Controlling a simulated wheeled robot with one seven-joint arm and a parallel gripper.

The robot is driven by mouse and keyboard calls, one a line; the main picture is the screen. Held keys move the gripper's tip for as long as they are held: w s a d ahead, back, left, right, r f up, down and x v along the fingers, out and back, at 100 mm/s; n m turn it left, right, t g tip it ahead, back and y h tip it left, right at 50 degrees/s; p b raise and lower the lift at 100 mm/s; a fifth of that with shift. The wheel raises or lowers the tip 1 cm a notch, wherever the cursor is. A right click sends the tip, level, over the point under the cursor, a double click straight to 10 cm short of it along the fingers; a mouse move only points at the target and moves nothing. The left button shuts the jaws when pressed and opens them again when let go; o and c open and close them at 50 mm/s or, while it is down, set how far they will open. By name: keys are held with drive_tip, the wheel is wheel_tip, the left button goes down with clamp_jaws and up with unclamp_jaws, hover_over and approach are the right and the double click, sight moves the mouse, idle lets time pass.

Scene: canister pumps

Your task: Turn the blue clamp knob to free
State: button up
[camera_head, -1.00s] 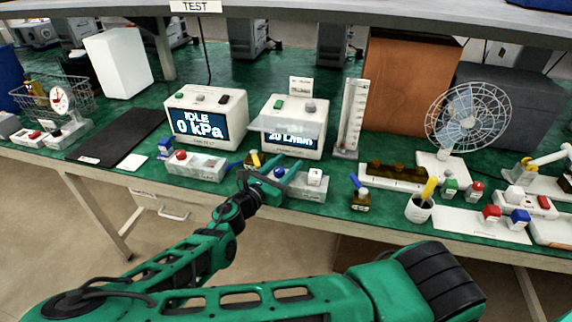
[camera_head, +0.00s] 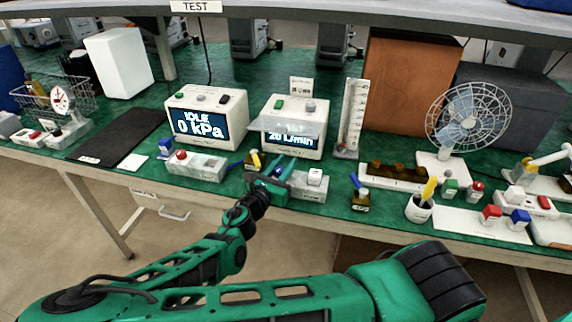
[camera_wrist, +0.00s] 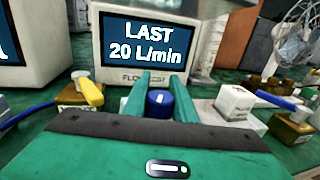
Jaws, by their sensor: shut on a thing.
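The blue clamp knob (camera_wrist: 158,101) has a white mark on its top that runs roughly straight away from me in the wrist view. It sits on the grey block in front of the flow tester (camera_head: 293,126), whose screen reads LAST 20 L/min. My gripper (camera_wrist: 160,88) is shut on the knob, with one green finger on each side of it. In the head view, my gripper (camera_head: 278,168) reaches in from the front and mostly hides the knob. The knob's lower part and any free or clamped labels are hidden or too small to read.
A white block-shaped button (camera_wrist: 234,102) stands close right of the knob. A pump with a yellow lever (camera_wrist: 88,92) is at left. The pressure tester (camera_head: 206,117) reads IDLE 0 kPa.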

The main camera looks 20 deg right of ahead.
drive_tip(key=shift+w+a+n+t+y, duration=0.25)
drive_tip(key=shift+n+t+y, duration=0.55)
drive_tip(key=shift+y, duration=0.2)
drive_tip(key=shift+w+a+n+t+y, duration=0.1)
drive_tip(key=shift+a+n+t+y, duration=0.15)
drive_tip(key=shift+n+t+y, duration=0.65)
drive_tip(key=shift+w+a+n+t+y, duration=0.25)
drive_tip(key=shift+n+t+y, duration=0.35)
drive_tip(key=shift+y, duration=0.5)
drive_tip(key=o, duration=1)
drive_tip(key=shift+o, duration=0.2)
drive_tip(key=shift+s, duration=0.1)
